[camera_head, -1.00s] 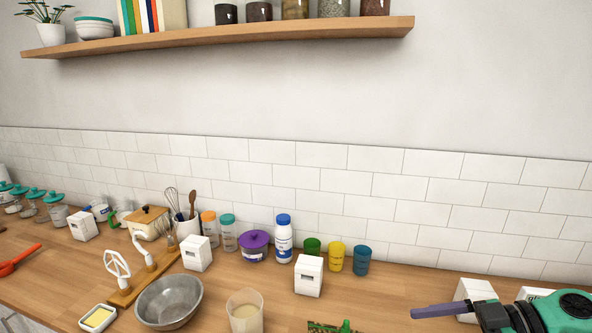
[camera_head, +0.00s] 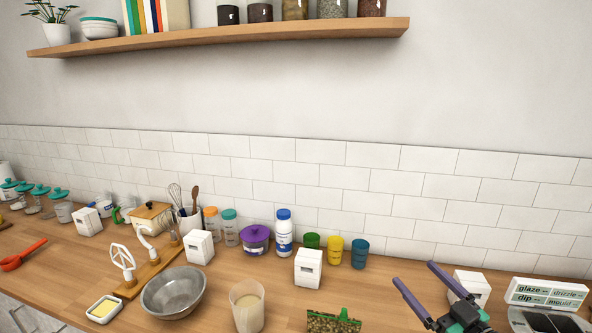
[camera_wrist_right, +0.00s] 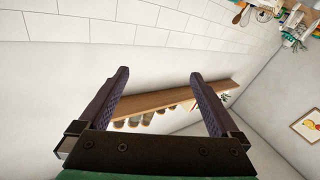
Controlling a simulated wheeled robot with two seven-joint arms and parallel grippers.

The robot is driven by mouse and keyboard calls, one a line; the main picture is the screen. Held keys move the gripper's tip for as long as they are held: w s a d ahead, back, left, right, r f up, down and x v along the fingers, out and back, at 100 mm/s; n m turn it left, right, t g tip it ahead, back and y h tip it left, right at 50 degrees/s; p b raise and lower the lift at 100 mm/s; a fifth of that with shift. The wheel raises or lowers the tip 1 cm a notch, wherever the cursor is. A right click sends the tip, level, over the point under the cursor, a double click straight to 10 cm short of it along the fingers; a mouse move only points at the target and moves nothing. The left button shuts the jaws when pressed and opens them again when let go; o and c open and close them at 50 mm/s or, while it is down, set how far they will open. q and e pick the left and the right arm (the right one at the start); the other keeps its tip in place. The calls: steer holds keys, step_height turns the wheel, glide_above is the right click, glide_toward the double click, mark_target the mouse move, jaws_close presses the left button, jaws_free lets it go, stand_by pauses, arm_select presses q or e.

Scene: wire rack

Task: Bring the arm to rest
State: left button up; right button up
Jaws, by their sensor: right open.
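My right gripper (camera_head: 422,292) is at the lower right of the head view, above the counter. Its two dark purple fingers are spread and point up and to the left, with nothing between them. In the right wrist view the same open gripper (camera_wrist_right: 160,90) frames empty air, with the wall and the wooden shelf (camera_wrist_right: 165,101) far beyond. My left gripper does not show in the head view.
The wooden counter (camera_head: 225,288) holds a metal bowl (camera_head: 173,292), a clear cup (camera_head: 246,306), a bag with a green clip (camera_head: 333,322) and white blocks (camera_head: 308,267). A white box (camera_head: 470,287) stands close behind my right gripper. A lettered sign (camera_head: 545,293) is at the right.

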steer(key=s+d+f+m+g+h, duration=0.2)
steer(key=s+f+m+g+h, duration=0.15)
steer(key=f, duration=0.35)
steer(key=s+d+f+m+g+h, duration=0.2)
steer(key=f+m+g+h, duration=0.1)
steer(key=f+h, duration=0.3)
steer(key=s+a+f+n+g+y, duration=0.1)
steer(key=s+a+f+g+y, duration=0.1)
steer(key=s+a+f+g, duration=0.45)
steer(key=s+a+f+n+g+y, duration=0.15)
steer(key=s+f, duration=0.25)
steer(key=s, duration=0.5)
step_height(320, 180, down, 32)
steer(key=s+g+b, duration=0.1)
steer(key=b, duration=1)
steer(key=s+d+f+b, duration=0.1)
steer(key=s+f+b, duration=0.2)
steer(key=s+f, duration=0.3)
steer(key=s+d+f+g+b, duration=0.1)
steer(key=s+f+b, duration=0.3)
steer(key=f, duration=0.7)
steer(key=s+d+f+b, duration=0.2)
steer(key=s+f+b, duration=0.2)
steer(key=s+f, duration=0.3)
steer(key=shift+s+f, duration=0.35)
steer(key=shift+f, duration=1)
